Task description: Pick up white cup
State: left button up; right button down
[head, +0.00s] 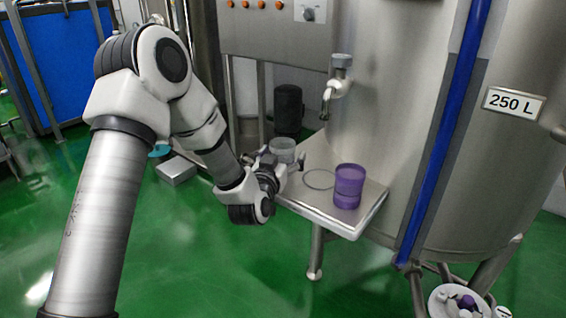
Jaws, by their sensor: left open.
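A whitish, see-through cup (283,148) stands at the left end of the steel shelf (327,217) on the tank. My left gripper (281,161) is at this cup, its open fingers on either side of the cup's lower part. Whether the fingers touch the cup I cannot tell, and the gripper hides the cup's base. A purple cup (348,187) stands upright on the right part of the shelf, apart from the gripper. My right gripper is not in view.
A tap (338,88) juts from the steel tank (405,90) above the shelf. A thin ring mark (319,179) lies on the shelf between the cups. A blue vertical bar (446,130) stands right of the shelf. A round white container (447,299) is at the bottom right.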

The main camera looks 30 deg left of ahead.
pick_arm(q)
jog(key=c, duration=1.1)
jog(key=shift+s, duration=0.1)
